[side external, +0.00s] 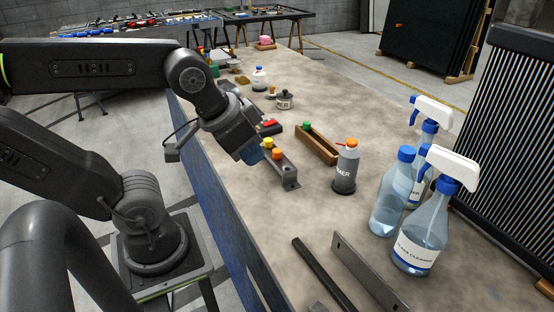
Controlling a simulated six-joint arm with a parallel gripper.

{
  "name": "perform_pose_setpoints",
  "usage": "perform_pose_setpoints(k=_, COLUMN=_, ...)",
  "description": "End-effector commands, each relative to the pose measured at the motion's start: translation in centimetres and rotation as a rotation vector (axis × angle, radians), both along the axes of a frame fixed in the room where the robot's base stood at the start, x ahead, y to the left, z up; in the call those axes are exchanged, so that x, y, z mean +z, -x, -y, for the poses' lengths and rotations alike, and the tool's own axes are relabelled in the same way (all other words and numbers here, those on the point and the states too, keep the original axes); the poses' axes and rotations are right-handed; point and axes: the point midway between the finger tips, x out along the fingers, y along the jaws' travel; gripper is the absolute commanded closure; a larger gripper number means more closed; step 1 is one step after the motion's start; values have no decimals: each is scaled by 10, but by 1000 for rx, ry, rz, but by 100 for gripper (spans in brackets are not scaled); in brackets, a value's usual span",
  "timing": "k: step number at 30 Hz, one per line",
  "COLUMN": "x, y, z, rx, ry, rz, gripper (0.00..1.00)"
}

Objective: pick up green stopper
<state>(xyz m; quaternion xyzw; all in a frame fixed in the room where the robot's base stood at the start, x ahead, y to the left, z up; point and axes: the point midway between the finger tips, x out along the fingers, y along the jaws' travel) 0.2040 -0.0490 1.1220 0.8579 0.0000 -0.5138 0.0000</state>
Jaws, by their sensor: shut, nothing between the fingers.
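A small green stopper (307,126) is at the far end of the narrow wooden tray (324,150), in the middle of the workbench. I cannot tell whether it rests inside the tray or on its end. My gripper (252,156) points down to the left of the tray, with its blue fingertips shut and empty, beside the grey metal rail (290,178). It is apart from the green stopper. A yellow stopper (267,143) and an orange stopper (277,154) are on the rail close to the fingertips.
A grey bottle with an orange cap (346,165) stands just right of the tray. Clear spray bottles (420,235) stand at the right. Metal bars (368,272) lie in front. A dark piece with red on it (270,124) and a small pot (284,100) are behind.

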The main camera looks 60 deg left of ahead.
Motion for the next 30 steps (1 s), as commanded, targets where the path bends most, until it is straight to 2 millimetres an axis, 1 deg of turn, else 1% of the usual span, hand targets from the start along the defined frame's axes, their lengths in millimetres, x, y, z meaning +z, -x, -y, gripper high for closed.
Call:
perform_pose_setpoints(k=2, x=0, y=0, z=0, rx=0, ry=0, rz=0, gripper=98)
perform_pose_setpoints(k=12, x=0, y=0, z=0, rx=0, ry=0, rz=0, gripper=67)
perform_pose_setpoints(k=18, x=0, y=0, z=0, rx=1, ry=0, rz=0, gripper=67)
perform_pose_setpoints(k=20, x=2, y=-3, z=-1, rx=8, ry=0, rz=-1, gripper=67)
perform_pose_setpoints(k=23, x=8, y=-18, z=-8, rx=43, ry=-4, rz=-11, gripper=67)
perform_pose_setpoints(k=25, x=15, y=-36, z=-17, rx=88, ry=-7, rz=-22, gripper=67)
perform_pose_setpoints(k=26, x=19, y=-46, z=-22, rx=111, ry=-9, rz=-28, gripper=67)
perform_pose_setpoints(k=29, x=28, y=-84, z=-44, rx=201, ry=-16, rz=-47, gripper=67)
perform_pose_setpoints(k=30, x=30, y=-100, z=-54, rx=237, ry=-21, rz=-54, gripper=67)
